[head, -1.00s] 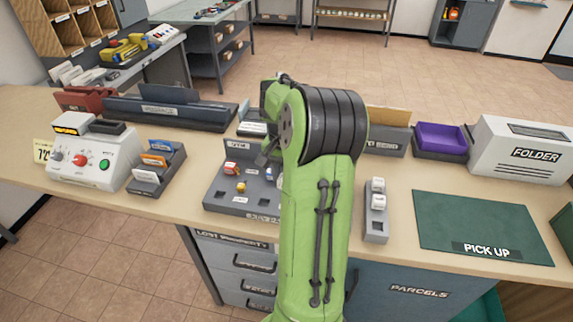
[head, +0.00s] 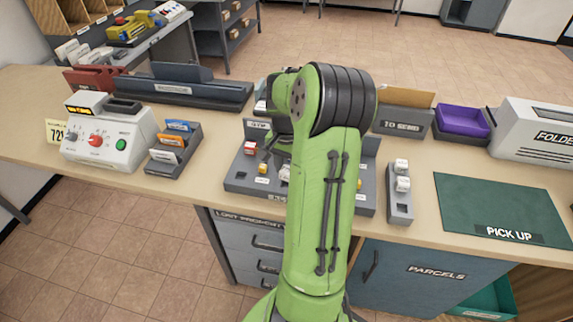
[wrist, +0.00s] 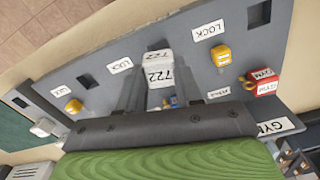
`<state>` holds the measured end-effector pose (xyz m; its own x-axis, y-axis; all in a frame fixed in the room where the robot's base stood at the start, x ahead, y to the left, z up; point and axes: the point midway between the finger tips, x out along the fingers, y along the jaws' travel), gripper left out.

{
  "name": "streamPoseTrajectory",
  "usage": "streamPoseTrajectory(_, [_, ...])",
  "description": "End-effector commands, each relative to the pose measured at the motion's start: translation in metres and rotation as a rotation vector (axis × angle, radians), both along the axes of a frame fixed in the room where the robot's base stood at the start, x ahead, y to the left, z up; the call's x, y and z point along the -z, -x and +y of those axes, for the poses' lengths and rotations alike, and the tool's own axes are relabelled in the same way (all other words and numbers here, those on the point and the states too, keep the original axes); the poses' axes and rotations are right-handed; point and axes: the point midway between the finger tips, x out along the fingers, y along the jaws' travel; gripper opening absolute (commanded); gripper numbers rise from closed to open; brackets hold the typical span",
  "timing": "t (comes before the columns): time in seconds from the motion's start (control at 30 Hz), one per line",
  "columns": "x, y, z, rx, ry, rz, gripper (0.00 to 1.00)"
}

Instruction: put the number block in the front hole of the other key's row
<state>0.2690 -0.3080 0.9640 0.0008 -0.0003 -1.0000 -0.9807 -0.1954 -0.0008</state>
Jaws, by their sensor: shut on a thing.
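The number block (wrist: 158,72), white and marked 722, is held between the two fingers of my gripper (wrist: 157,88) in the wrist view. It is over the grey key board (wrist: 120,50); I cannot tell whether it touches it. Yellow key blocks (wrist: 221,55) and (wrist: 73,105) sit in the board beside LOCK labels. A red GYM tag (wrist: 265,84) is near its right end. Dark square holes (wrist: 259,14) and (wrist: 88,81) show empty. In the head view the board (head: 240,185) is partly hidden by my arm, and my gripper is mostly hidden.
A narrow grey holder (head: 399,208) with white blocks stands right of the board. A green PICK UP mat (head: 500,200) lies further right. A white machine (head: 105,145) and a card rack (head: 175,160) stand left. Trays line the counter's back.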

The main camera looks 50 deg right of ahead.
Motion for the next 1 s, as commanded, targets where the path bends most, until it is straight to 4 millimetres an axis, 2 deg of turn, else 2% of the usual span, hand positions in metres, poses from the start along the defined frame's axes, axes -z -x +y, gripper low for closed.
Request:
streamPoseTrajectory(0.5, [0.004, 0.000, 0.000, -0.001, 0.000, 0.000, 0.06])
streamPoseTrajectory(0.77, [0.019, 0.000, 0.000, -0.001, -0.001, 0.001, 0.06])
streamPoseTrajectory(1.0, [0.018, 0.000, 0.000, -0.001, -0.001, 0.000, 0.06])
